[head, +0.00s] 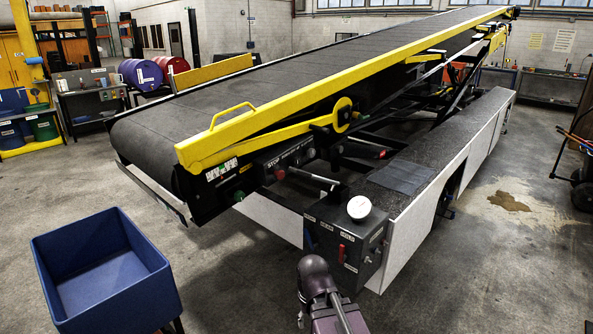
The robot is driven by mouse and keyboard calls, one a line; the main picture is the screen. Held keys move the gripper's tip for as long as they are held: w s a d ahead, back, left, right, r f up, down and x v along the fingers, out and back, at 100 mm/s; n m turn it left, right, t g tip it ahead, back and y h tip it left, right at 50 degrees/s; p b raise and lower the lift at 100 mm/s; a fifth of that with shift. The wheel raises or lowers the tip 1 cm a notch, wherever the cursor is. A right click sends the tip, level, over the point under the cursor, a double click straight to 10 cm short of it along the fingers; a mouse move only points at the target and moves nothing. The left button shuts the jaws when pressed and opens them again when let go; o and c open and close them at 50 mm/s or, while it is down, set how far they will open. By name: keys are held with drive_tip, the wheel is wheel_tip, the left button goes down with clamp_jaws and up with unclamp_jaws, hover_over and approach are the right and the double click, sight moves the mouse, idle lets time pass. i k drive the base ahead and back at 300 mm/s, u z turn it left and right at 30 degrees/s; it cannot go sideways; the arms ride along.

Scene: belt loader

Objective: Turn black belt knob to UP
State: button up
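The belt loader's dark grey control box (345,240) stands at the front corner of the loader. It carries a red lever (341,253), small white labels and a white round dome (359,207) on top. Small dark controls also show on its faces, but I cannot tell which one is the black belt knob or where it points. My dark purple arm (318,280) rises from the bottom edge just in front of the box and hides part of its lower front. My gripper's fingers do not show.
The loader's black belt (200,120) slopes up to the right behind a yellow rail (300,100). A blue bin (105,275) stands at the lower left. The floor at right is open, with a brown stain (509,202).

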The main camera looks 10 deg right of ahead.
sight(295, 162)
drive_tip(key=k, duration=0.25)
drive_tip(key=z, duration=0.4)
drive_tip(key=i, duration=1.45)
drive_tip(key=z, duration=0.15)
